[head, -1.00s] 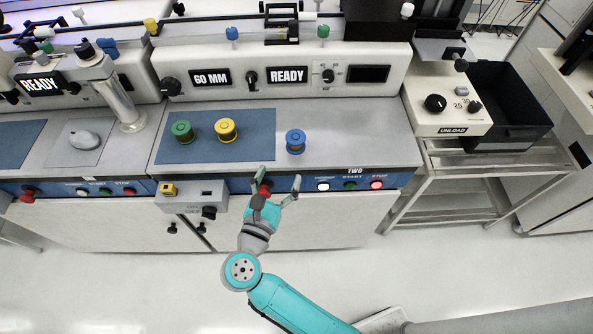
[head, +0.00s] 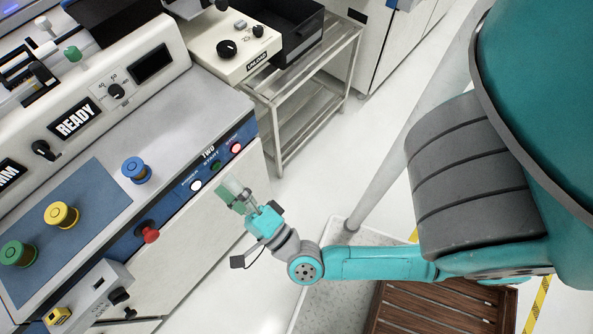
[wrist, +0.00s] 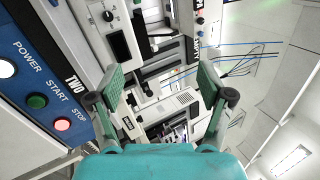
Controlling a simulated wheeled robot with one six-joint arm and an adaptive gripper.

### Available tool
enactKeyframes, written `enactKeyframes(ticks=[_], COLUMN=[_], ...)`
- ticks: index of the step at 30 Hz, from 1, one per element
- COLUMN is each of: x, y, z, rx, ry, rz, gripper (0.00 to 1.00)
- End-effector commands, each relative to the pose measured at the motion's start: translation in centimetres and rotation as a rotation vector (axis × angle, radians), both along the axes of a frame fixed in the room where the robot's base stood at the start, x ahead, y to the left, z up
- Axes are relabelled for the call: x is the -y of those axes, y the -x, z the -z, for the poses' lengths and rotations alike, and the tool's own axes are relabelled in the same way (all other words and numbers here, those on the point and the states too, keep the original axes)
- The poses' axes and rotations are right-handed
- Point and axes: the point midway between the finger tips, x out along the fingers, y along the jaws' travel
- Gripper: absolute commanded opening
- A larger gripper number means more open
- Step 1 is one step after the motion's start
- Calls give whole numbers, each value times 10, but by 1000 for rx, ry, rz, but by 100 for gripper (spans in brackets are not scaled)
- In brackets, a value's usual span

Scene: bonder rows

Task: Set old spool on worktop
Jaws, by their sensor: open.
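Three spools stand upright on the grey worktop (head: 192,118) in the head view. The blue spool (head: 136,170) stands on bare worktop just beyond the mat's edge. The yellow spool (head: 61,215) and the green spool (head: 16,253) stand on the blue mat (head: 100,190). I cannot tell which of them is the old spool. My gripper (head: 240,195) is off the worktop's front, near the right end of the button panel, to the right of the blue spool. In the wrist view its fingers (wrist: 162,84) are spread with nothing between them. No spool shows in the wrist view.
The front panel has a red knob (head: 149,234) and lit buttons, including a red one (head: 236,148). The cream unload unit (head: 236,47) and a dark bin (head: 290,25) stand on a metal cart (head: 272,98). A wooden crate (head: 430,308) lies on the floor below my arm.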

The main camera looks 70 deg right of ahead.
Motion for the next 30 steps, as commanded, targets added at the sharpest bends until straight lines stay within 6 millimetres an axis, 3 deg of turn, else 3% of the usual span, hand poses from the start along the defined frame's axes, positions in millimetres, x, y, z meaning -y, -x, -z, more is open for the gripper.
enactKeyframes(ticks=[1,8,18,24,30], x=[3,-5,-13,-13,-13], y=[16,74,160,187,192], z=[2,12,45,54,56], rx=[-50,-284,-655,-767,-787], ry=[110,653,1381,1600,1640], rz=[13,38,-10,-56,-67], gripper=[79,79,79,79,79])
